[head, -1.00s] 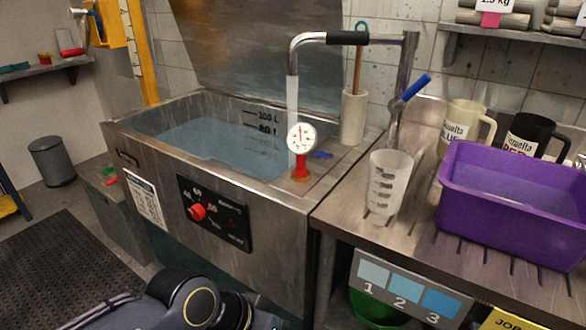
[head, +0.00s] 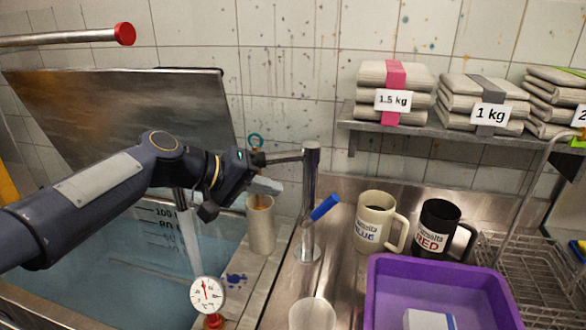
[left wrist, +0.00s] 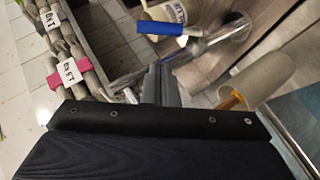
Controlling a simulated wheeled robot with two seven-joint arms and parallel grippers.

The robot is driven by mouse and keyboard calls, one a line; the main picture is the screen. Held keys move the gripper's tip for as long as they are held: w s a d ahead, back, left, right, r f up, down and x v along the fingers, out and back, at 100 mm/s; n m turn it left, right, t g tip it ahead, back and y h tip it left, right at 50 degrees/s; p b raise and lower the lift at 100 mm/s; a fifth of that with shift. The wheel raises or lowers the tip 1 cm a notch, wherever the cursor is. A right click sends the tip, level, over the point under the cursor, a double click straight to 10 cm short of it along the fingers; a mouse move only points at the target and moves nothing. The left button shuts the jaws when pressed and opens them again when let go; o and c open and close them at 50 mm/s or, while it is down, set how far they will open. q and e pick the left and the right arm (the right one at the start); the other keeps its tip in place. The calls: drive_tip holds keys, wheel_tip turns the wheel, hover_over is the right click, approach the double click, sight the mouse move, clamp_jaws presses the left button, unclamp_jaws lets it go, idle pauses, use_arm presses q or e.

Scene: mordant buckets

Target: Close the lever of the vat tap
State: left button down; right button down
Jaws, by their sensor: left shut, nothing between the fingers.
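The vat tap (head: 310,170) is a steel column behind the vat corner. Its lever (head: 325,207) has a blue grip that sticks out and up to the right. A pale stream of water (head: 190,240) falls from the spout into the vat (head: 150,262). My left gripper (head: 266,186) is shut and empty, left of the column and apart from the lever. My forearm hides part of the spout pipe. In the left wrist view the shut fingers (left wrist: 166,84) point toward the blue grip (left wrist: 162,28). My right gripper is out of view.
A beige cylinder (head: 261,228) with a stick stands just below my left gripper. A dial gauge (head: 207,295), a translucent beaker (head: 312,315), cream (head: 374,222) and black (head: 440,228) mugs and a purple tub (head: 385,285) are around the tap. A shelf (head: 390,127) holds bundles above.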

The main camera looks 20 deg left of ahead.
sight(320, 211)
use_arm(q)
drive_tip(key=p+x, duration=0.1)
drive_tip(key=x, duration=0.8)
drive_tip(key=shift+d+f, duration=0.2)
drive_tip(key=shift+d, duration=0.1)
drive_tip(key=shift+w, duration=0.1)
